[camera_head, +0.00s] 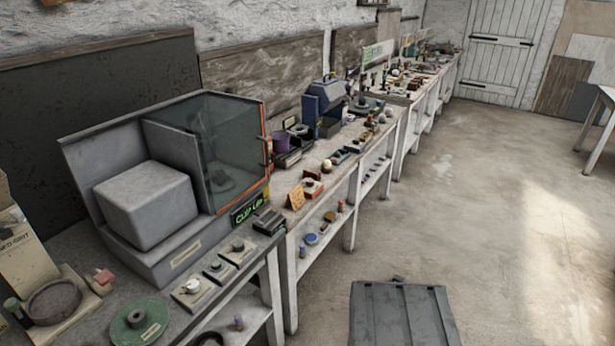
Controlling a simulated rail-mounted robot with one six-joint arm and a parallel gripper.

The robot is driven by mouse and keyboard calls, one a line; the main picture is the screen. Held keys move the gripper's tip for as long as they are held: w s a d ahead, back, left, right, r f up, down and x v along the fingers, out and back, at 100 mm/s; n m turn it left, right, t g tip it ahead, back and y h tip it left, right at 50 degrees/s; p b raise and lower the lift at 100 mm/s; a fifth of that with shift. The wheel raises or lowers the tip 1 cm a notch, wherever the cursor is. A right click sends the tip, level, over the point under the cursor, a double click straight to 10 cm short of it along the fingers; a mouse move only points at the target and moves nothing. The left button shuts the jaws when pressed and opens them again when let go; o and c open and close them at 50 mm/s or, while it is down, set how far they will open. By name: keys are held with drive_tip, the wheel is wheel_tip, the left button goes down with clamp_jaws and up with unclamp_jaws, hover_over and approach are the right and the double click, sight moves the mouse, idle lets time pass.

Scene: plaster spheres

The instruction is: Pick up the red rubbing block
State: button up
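A small reddish-pink block (103,276) lies on the near bench at the lower left, beside a grey round dish. Another small piece with red sides and a pale top (312,187) sits on the bench past the glass-fronted case, near an orange card. Both are small in the picture, and I cannot tell for certain which one is the red rubbing block. My gripper is not in view.
A grey case with a glass box (208,148) fills much of the near bench. A green disc (139,321) and several small plates with knobs lie in front of it. Benches crowded with small items run toward a white door (497,50). The floor (465,210) at right is largely clear.

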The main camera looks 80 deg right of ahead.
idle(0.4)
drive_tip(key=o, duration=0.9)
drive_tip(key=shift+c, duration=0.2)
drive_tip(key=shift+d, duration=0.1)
